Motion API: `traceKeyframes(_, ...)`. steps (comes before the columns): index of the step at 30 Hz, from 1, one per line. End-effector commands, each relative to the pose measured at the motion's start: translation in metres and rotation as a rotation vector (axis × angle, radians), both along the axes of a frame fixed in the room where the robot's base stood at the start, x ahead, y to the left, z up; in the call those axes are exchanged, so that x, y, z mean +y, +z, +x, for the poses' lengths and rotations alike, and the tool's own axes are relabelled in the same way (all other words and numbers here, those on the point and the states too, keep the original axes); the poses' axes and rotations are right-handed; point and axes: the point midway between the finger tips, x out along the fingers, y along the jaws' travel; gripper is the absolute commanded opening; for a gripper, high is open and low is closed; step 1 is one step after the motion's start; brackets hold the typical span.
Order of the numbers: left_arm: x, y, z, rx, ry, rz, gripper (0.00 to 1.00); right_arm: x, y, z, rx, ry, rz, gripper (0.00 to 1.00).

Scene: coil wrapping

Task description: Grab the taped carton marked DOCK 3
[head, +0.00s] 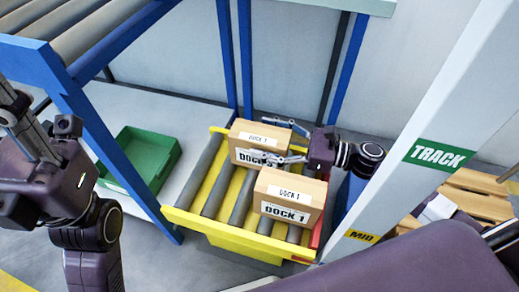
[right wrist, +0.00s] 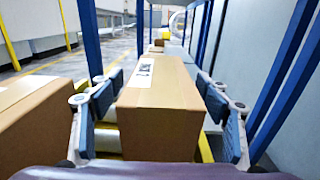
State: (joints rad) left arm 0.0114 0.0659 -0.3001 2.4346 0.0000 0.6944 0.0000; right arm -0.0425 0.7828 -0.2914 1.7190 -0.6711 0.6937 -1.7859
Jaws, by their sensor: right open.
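The carton marked DOCK 3 (head: 242,135) is a brown box at the back of the yellow roller stand, its front marking partly covered by a finger. My right gripper (head: 262,141) is open, with one finger in front of this carton and one behind it. In the right wrist view the same carton (right wrist: 160,112) stands between the two finger pads; I cannot tell whether they touch it. A second carton marked DOCK 1 (head: 290,199) sits nearer on the rollers. My left gripper (head: 14,108) is at the left edge, partly cut off, away from the cartons.
The yellow roller stand (head: 190,219) bears both cartons. The DOCK 1 carton also shows at the left of the right wrist view (right wrist: 35,125), beside a finger. Blue frame posts (head: 246,55) rise behind. A white TRACK post (head: 415,115) stands right; a green bin (head: 146,157) sits left.

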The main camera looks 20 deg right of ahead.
Motion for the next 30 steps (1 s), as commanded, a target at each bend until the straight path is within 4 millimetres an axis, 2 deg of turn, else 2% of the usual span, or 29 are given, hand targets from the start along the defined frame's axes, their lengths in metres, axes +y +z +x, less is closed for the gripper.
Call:
traceKeyframes(4,-0.0004,0.0012,-0.0011,-0.011,0.001,0.001,0.40,0.0106,-0.0001,0.0078,-0.002,-0.001,-0.001,0.70)
traceKeyframes(12,-0.0005,0.0026,-0.0013,-0.013,0.001,0.001,0.40,0.0122,0.0004,0.0088,0.001,-0.002,-0.001,0.68)
traceKeyframes(27,-0.0007,0.0026,-0.0015,-0.014,0.000,0.001,0.40,0.0118,0.0002,0.0087,0.001,-0.002,-0.001,0.13)
traceKeyframes(30,-0.0007,0.0028,-0.0015,-0.013,0.000,0.001,0.40,0.0120,0.0024,0.0091,-0.002,-0.001,0.002,0.05)
